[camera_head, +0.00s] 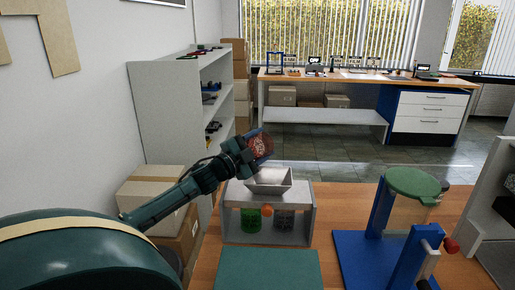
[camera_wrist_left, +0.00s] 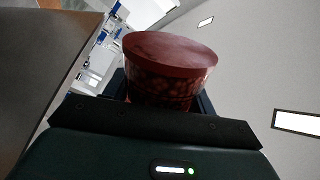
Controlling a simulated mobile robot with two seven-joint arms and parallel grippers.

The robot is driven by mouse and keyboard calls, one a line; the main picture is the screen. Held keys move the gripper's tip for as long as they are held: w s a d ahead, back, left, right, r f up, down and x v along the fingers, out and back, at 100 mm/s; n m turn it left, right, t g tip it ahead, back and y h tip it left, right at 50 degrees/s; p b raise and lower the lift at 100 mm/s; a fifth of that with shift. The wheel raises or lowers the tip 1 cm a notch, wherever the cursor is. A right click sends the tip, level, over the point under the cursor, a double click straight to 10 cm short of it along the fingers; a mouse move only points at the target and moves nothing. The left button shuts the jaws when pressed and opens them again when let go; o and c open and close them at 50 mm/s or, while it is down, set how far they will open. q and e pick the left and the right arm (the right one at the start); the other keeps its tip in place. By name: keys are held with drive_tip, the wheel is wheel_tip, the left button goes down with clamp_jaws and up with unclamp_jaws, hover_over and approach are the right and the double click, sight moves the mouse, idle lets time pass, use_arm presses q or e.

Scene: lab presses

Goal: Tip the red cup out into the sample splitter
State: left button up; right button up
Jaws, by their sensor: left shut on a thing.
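My left gripper (camera_head: 252,147) is shut on the red cup (camera_head: 264,145), which it holds in the air above the sample splitter. The cup looks tilted in the head view, and no falling material shows. In the left wrist view the red cup (camera_wrist_left: 168,72) shows a flat red end and dark reddish grains through its wall. The sample splitter (camera_head: 303,212) is a grey frame with a metal hopper (camera_head: 270,181) on top, an orange knob (camera_head: 267,210) in front, and a green container (camera_head: 250,218) and a dark clear one (camera_head: 285,219) inside. My right gripper is not in view.
A teal mat (camera_head: 265,270) lies in front of the splitter on the wooden table. A blue stand (camera_head: 380,215) with a green round top (camera_head: 411,182) and red knob is at the right. Cardboard boxes (camera_head: 150,199) and a grey shelf (camera_head: 160,110) stand at the left.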

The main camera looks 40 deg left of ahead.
use_arm(q)
wheel_tip(320, 180, down, 2)
drive_tip(key=m, duration=0.3)
drive_tip(key=shift+s+f+b, duration=0.1)
drive_tip(key=shift+f+b, duration=0.1)
drive_tip(key=shift+b, duration=0.2)
drive_tip(key=shift+d+r+m+h, duration=0.15)
drive_tip(key=shift+r+m, duration=0.05)
drive_tip(key=shift+m, duration=0.4)
drive_tip(key=shift+d+r+m+h, duration=0.1)
drive_tip(key=shift+r+m+h, duration=0.05)
drive_tip(key=shift+m, duration=0.45)
drive_tip(key=m, duration=0.2)
drive_tip(key=d+r+m, duration=0.1)
drive_tip(key=m, duration=0.1)
drive_tip(key=m+h, duration=0.1)
drive_tip(key=m, duration=0.1)
drive_tip(key=shift+d+r+g, duration=0.2)
drive_tip(key=shift+r+g, duration=0.05)
drive_tip(key=shift+g, duration=0.15)
drive_tip(key=shift+d+r+m, duration=0.35)
drive_tip(key=shift+r+m, duration=0.05)
drive_tip(key=shift+m, duration=0.4)
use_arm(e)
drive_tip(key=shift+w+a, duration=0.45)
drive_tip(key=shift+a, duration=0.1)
